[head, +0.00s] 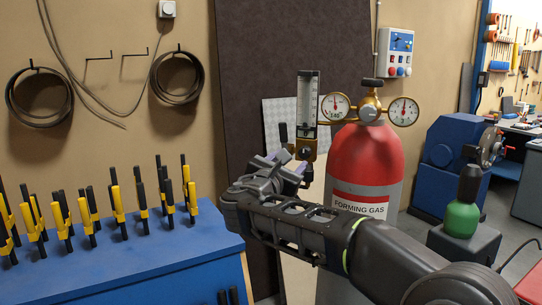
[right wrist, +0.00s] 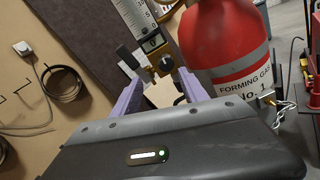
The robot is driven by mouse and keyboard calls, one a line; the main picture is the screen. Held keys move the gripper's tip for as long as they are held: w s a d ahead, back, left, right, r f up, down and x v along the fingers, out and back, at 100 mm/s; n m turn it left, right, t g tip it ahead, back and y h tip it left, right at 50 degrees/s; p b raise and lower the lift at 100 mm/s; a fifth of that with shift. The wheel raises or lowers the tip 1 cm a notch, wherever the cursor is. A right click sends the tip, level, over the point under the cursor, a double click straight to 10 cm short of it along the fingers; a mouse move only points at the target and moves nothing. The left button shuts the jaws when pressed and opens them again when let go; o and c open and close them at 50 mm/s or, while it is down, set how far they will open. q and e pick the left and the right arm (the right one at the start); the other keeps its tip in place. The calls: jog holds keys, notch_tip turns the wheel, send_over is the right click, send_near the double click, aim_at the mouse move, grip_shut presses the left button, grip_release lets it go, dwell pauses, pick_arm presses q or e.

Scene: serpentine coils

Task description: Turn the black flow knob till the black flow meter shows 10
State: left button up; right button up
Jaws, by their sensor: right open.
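The flow meter (head: 307,100) is an upright clear scale tube with a dark frame, beside the red gas cylinder; it also shows tilted in the right wrist view (right wrist: 134,18). A small display (right wrist: 154,42) at its foot seems to read 0. In the right wrist view, the knob lies ahead between the fingers, apparently untouched. My left gripper is out of view.
The red cylinder (head: 367,155) labelled forming gas, with two brass-rimmed gauges, stands close right of the meter. A black lever (head: 283,132) sticks up left of the knob. A blue bench (head: 150,255) with yellow-black clamps is at left. A dark panel (head: 250,60) stands behind.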

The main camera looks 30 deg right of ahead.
aim_at(303, 154)
jog(key=p+x, duration=0.1)
jog(key=x, duration=0.1)
jog(key=p+x, duration=0.1)
jog(key=x, duration=0.2)
jog(key=s+p+x, duration=0.1)
jog(key=x, duration=0.2)
jog(key=shift+w+d+f, duration=0.15)
jog(key=shift+d, duration=0.35)
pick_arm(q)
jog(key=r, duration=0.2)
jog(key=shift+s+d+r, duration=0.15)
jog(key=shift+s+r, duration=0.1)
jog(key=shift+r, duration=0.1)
pick_arm(e)
jog(key=shift+c, duration=0.3)
grip_shut()
